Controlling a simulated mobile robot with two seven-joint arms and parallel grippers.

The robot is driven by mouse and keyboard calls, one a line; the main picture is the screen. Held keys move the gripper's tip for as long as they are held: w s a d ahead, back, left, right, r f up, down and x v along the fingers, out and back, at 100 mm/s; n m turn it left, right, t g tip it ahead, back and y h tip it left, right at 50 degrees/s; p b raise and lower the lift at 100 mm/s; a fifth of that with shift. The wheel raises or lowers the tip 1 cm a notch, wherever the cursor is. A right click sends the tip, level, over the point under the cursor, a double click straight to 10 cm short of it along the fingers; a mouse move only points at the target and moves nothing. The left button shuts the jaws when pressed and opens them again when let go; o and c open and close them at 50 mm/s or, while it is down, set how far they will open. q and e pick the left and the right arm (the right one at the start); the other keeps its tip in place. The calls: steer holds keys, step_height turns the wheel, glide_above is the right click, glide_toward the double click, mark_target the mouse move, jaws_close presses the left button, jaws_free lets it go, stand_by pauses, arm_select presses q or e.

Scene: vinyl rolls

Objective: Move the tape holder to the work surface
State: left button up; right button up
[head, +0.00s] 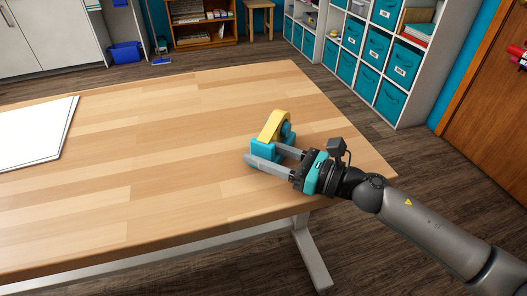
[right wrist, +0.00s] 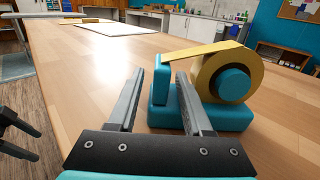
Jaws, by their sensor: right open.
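The tape holder (head: 265,148) is teal with a roll of yellow tape (head: 273,125). It stands upright on the wooden table (head: 150,170) near its right end. My right gripper (head: 270,157) is open and low over the table beside the holder. In the right wrist view the tape holder (right wrist: 207,117) stands just beyond and to the right of the jaws. The right finger (right wrist: 192,105) overlaps its base, and the left finger (right wrist: 128,100) has bare table around it. I cannot tell whether the right finger touches the holder. My left gripper is not in the head view.
A white sheet or board (head: 40,130) lies on the table's left part, with clear wood between it and the holder. The table's right edge is close to my right arm. Shelves with teal bins (head: 375,45) stand beyond the table.

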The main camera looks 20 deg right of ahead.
steer(key=shift+r, duration=0.2)
steer(key=shift+s+d+f, duration=0.1)
steer(key=shift+s+d, duration=0.15)
steer(key=p+v, duration=0.1)
steer(key=v, duration=0.8)
steer(key=shift+s+d, duration=0.25)
steer(key=shift+s, duration=0.05)
arm_select(q)
steer(key=shift+s+f, duration=0.25)
steer(key=shift+f, duration=0.9)
arm_select(e)
steer(key=shift+s+d, duration=0.5)
steer(key=shift+d, duration=0.05)
steer(key=shift+d, duration=0.1)
